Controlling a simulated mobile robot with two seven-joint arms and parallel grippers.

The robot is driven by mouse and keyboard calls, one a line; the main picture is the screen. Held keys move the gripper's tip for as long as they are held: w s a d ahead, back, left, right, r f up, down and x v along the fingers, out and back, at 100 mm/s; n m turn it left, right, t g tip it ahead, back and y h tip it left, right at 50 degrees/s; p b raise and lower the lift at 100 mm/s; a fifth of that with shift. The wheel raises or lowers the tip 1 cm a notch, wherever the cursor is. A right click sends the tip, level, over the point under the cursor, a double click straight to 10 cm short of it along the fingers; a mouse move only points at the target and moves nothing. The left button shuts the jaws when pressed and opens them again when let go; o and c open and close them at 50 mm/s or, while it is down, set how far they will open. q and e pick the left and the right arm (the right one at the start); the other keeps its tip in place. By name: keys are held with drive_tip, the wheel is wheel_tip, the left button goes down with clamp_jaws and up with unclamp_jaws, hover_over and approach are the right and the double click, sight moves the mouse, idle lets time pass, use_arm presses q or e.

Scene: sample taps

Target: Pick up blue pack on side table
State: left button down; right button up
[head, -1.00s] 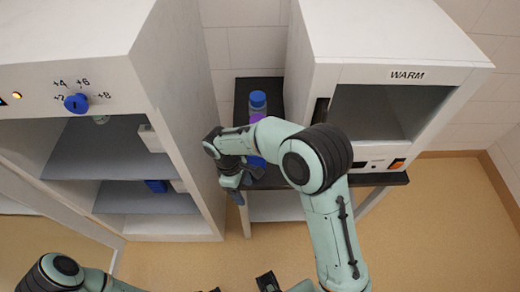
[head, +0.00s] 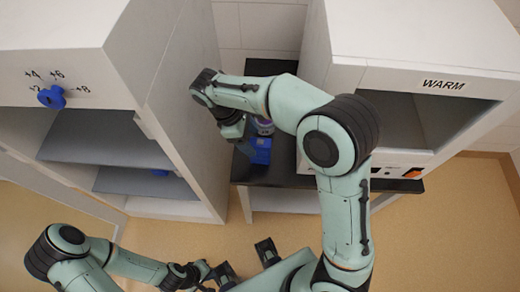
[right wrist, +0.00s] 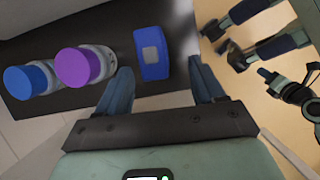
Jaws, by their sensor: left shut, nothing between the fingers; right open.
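The blue pack (head: 259,151) lies on the black side table (head: 285,178) between the two cabinets. In the right wrist view the blue pack (right wrist: 152,53) has a greyish label and lies beyond the fingertips, in line with the gap between them. My right gripper (right wrist: 161,80) is open and empty, apart from the pack; in the head view its arm partly hides it. My left gripper (head: 203,273) is shut and empty at the bottom of the head view, away from the table.
A purple-capped bottle (right wrist: 78,65) and a blue-capped bottle (right wrist: 30,82) stand on the table left of the pack in the right wrist view. A white shelf cabinet (head: 185,110) is left of the table; the WARM cabinet (head: 345,70) is right of it.

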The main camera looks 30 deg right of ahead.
sight(263, 149)
drive_tip(key=x, duration=0.2)
drive_tip(key=shift+w+d+f, duration=0.1)
drive_tip(key=shift+f, duration=0.25)
drive_tip(key=shift+d+b+x, duration=0.2)
drive_tip(key=shift+b+x, duration=0.05)
drive_tip(key=shift+x, duration=1.2)
drive_tip(key=shift+d+b+x, duration=0.2)
drive_tip(key=shift+x, duration=1.25)
drive_tip(key=shift+w+r, duration=0.1)
drive_tip(key=shift+r, duration=0.1)
drive_tip(key=c, duration=1.2)
